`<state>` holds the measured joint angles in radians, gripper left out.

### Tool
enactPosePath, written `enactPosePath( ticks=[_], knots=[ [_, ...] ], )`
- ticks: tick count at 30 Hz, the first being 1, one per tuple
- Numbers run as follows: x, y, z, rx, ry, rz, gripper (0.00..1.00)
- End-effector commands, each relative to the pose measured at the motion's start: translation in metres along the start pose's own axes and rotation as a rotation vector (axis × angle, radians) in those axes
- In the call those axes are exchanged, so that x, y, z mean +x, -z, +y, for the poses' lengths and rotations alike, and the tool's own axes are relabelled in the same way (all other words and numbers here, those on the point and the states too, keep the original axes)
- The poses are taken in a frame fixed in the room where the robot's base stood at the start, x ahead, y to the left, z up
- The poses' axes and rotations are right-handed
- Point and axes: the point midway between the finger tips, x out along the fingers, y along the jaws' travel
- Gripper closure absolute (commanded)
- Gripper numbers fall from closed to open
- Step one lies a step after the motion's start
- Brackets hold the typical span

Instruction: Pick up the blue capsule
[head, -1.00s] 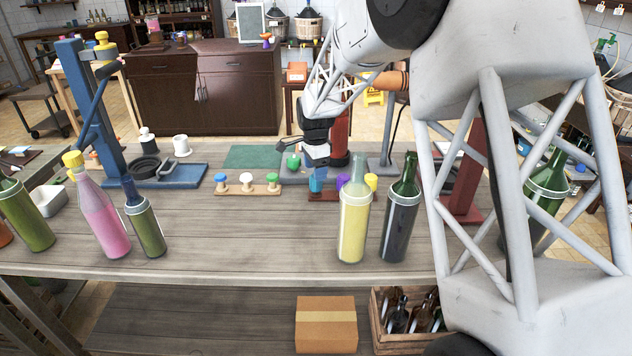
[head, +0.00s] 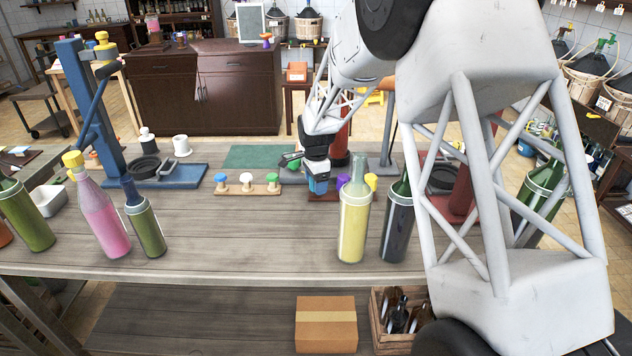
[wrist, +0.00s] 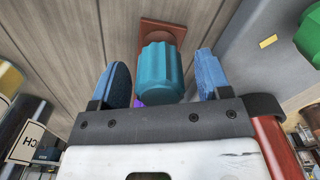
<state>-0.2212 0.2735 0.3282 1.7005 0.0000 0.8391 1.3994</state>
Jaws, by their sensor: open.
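The blue capsule (wrist: 160,72) is a ribbed teal-blue cap, standing on a red-brown wooden strip (wrist: 160,28) in the wrist view. My gripper (wrist: 161,78) is open, with one blue finger on each side of the capsule. A gap shows on both sides, wider on the right. In the head view my gripper (head: 317,186) points down at the strip behind the yellow bottle. There the fingers mostly hide the capsule.
A purple capsule (head: 343,181) and a yellow capsule (head: 371,182) stand to the right. The yellow bottle (head: 353,225) and a dark bottle (head: 397,225) stand in front. A rack of stoppers (head: 247,189) lies left. The front left-middle tabletop is clear.

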Motion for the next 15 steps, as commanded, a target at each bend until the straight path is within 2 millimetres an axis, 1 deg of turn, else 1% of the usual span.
enactPosePath(
  ticks=[14, 15],
  knots=[
    [-0.0002, -0.0001, 0.0001, 0.000, 0.000, 0.000, 0.29],
    [-0.0002, -0.0001, 0.0001, 0.000, 0.000, 0.000, 0.32]
  ],
)
